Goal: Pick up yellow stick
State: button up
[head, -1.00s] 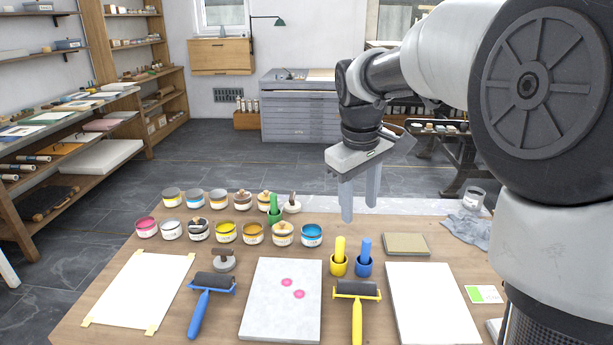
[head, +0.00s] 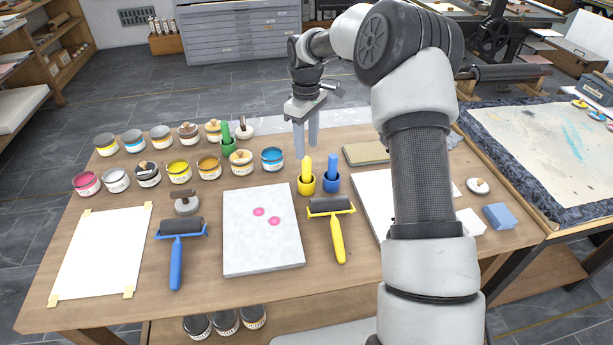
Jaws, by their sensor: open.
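The yellow stick (head: 306,167) stands upright in a yellow cup (head: 306,186) on the table, right of the middle. A blue stick (head: 333,167) stands close on its right in a blue cup (head: 331,184). My gripper (head: 306,153) points down with two grey fingers, open and empty. In the head view its fingertips show just above the top of the yellow stick. They seem to be behind it, but how far cannot be told.
Ink tins (head: 180,171) stand in rows at left, with a green stick (head: 226,134) among them. A blue-handled roller (head: 179,246), a stone slab (head: 263,228) and a yellow-handled roller (head: 335,222) lie in front. The wooden table (head: 190,310) is bare along its front edge.

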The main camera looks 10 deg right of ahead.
aim_at(307, 168)
notch_tip(307, 168, down, 10)
jog(key=shift+r+b, duration=0.2)
jog(key=shift+b, duration=0.4)
grip_shut()
jog(key=shift+r, duration=0.1)
